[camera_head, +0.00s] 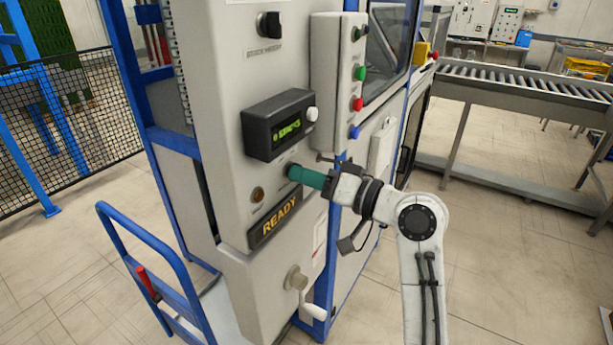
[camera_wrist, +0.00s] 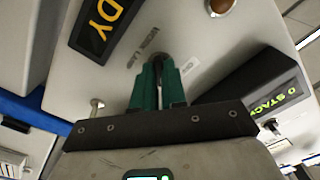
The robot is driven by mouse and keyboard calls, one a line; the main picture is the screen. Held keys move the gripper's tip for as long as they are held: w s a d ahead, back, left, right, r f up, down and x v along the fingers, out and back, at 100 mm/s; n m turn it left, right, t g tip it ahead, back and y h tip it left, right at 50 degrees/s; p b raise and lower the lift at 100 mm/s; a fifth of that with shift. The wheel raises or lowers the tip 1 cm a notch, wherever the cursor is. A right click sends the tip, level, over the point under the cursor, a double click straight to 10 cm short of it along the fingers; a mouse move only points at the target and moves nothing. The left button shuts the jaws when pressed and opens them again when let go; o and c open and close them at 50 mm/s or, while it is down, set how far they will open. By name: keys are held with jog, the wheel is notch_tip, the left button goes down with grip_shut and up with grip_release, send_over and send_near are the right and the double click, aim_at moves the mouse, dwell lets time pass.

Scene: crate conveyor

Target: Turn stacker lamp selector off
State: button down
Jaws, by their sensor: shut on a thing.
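The stacker lamp selector (camera_wrist: 159,63) is a small dark knob on the light grey cabinet face (camera_head: 225,100), beside a printed label that is hard to read. My gripper (camera_head: 292,172) reaches the cabinet from the right, below the black display box. In the wrist view, the green fingers (camera_wrist: 158,84) of my gripper are closed around the selector, one on each side. The fingers hide most of the knob, so its exact position mark cannot be read. In the head view, the selector is hidden behind the fingers.
A display box (camera_head: 280,125) with green text sits just above my gripper. An amber lamp (camera_head: 258,194) and a READY sign (camera_head: 275,222) are to the lower left. A crank handle (camera_head: 305,295) sticks out below. Another black selector (camera_head: 269,25) is higher up. A blue trolley (camera_head: 150,265) stands at left.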

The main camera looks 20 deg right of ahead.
jog(key=shift+f+n+b, duration=0.15)
jog(key=shift+n+b, duration=0.25)
jog(key=shift+b, duration=0.15)
jog(key=n+b, duration=1.4)
jog(key=shift+d+n+b, duration=0.15)
jog(key=shift+n+b, duration=0.2)
jog(key=shift+n, duration=0.05)
jog(key=c, duration=1.2)
grip_release()
